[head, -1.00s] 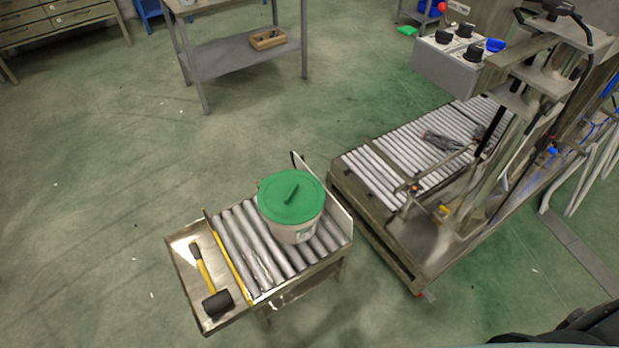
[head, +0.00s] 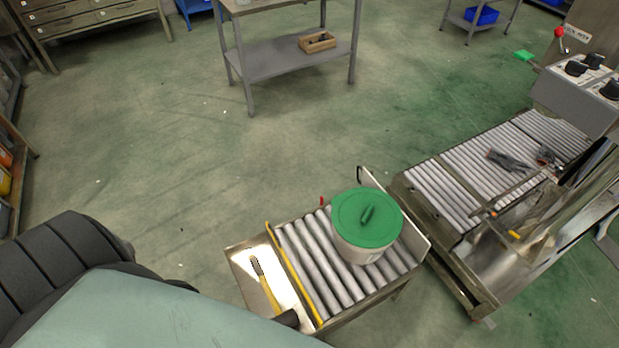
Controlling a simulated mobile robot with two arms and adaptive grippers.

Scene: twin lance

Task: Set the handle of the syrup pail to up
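The syrup pail (head: 362,250) is a pale tub with a green lid (head: 352,217). It stands upright on a small roller stand (head: 317,262), near the stand's right end plate. The lid has a raised green grip on top. I cannot make out a bail handle on the pail, so its position is unclear. Neither of my grippers is in view. Parts of my own body fill the lower left of the head view.
A mallet (head: 265,286) with a yellow handle lies on the stand's left tray, partly covered by my body. A larger roller conveyor with machinery (head: 440,195) stands close on the right. A grey table (head: 290,62) stands behind. The floor to the left is open.

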